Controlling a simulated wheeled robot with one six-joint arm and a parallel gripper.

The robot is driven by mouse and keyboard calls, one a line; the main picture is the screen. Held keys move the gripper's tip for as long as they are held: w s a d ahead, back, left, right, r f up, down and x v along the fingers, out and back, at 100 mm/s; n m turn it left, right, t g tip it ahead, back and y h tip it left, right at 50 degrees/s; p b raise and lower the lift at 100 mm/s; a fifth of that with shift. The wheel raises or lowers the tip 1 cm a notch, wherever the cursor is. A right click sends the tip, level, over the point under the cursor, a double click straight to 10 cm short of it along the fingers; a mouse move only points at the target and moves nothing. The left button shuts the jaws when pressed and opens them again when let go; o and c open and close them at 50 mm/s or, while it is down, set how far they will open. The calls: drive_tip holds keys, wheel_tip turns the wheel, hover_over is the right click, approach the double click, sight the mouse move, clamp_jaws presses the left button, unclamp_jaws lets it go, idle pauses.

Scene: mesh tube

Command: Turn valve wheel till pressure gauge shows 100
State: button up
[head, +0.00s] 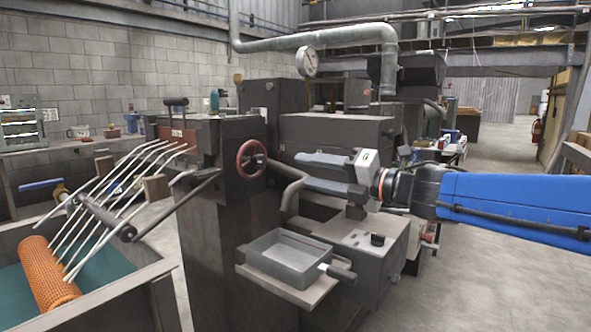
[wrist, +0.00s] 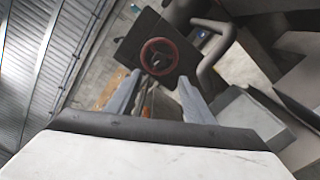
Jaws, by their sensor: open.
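The red valve wheel (head: 251,159) is on the right side of the dark machine housing, near its top. It also shows in the wrist view (wrist: 159,57), ahead of and between my fingers. The round white pressure gauge (head: 307,62) stands above the machine under the pipe; its reading is too small to tell. My gripper (head: 298,170) is to the right of the wheel, with its fingers pointing left toward it. In the wrist view my gripper (wrist: 168,85) is open and empty, with the two grey fingers apart. I see no contact with the wheel.
A bent dark pipe (head: 290,190) runs close to the wheel and my fingers. A grey metal tray (head: 289,258) sits below on a ledge. Pale rods (head: 120,200) and an orange mesh tube (head: 46,275) are at left. Open floor lies at right.

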drive_tip(key=shift+v, duration=1.65)
drive_tip(key=w+d+f+m+t+h, duration=0.25)
drive_tip(key=d+m+t+h, duration=0.45)
drive_tip(key=d+m, duration=0.5)
drive_tip(key=s+d+f+m+g+h, duration=0.2)
drive_tip(key=s+d+f+m+h, duration=0.1)
drive_tip(key=d+f+m+h, duration=0.5)
drive_tip(key=s+d+f+m+g+h, duration=0.2)
drive_tip(key=s+d+f+m+g, duration=0.35)
drive_tip(key=s+f+m, duration=0.3)
drive_tip(key=s+a+f+m+g+y, duration=0.2)
drive_tip(key=s+f+m+g, duration=0.3)
drive_tip(key=s+f, duration=0.7)
drive_tip(key=shift+s+a+m, duration=0.3)
drive_tip(key=shift+s+m, duration=0.35)
drive_tip(key=shift+s, duration=0.6)
drive_tip(key=shift+f, duration=0.1)
